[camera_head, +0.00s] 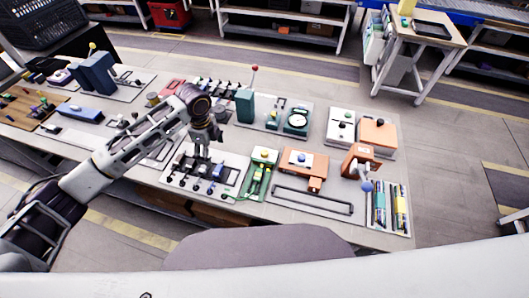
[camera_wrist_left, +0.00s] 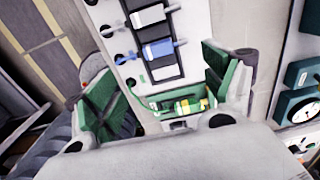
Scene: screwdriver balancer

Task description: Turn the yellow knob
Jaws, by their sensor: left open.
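A small yellow knob (camera_head: 264,153) sits on a narrow green device (camera_head: 258,178) near the middle of the workbench. My left gripper (camera_head: 204,153) hangs over the switch panel (camera_head: 203,178), left of the green device and apart from it. In the left wrist view my left gripper (camera_wrist_left: 163,95) is open, with its two green-padded fingers spread wide and nothing held. A green piece with a yellow part (camera_wrist_left: 187,106) shows between the fingers; I cannot tell whether this is the knob. My right gripper is not in view.
An orange block with a blue knob (camera_head: 303,161) and a black bar handle (camera_head: 311,201) lie right of the green device. A teal block with a red-tipped lever (camera_head: 245,104) stands behind my gripper. A blue lever block (camera_head: 97,73) stands at the far left.

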